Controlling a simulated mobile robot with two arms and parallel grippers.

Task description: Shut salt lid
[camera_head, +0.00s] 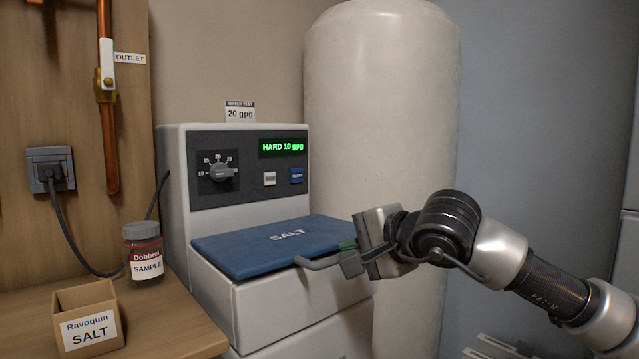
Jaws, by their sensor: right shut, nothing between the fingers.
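The blue salt lid (268,244), marked SALT, lies flat over the top of the white softener cabinet (275,305). I see no clear gap along its visible left and front edges. My right gripper (348,260) is shut and empty at the lid's front right corner, reaching in from the right. A grey curved bar (318,263) runs along the lid's front edge to the fingers; I cannot tell whether it touches the lid. The gripper hides the lid's right corner. My left gripper is not in view.
The control panel (235,165) with dial and display reading HARD 10 gpg stands behind the lid. A tall pale tank (385,100) is behind. A sample jar (143,255) and a SALT box (88,315) stand on the wooden bench at left.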

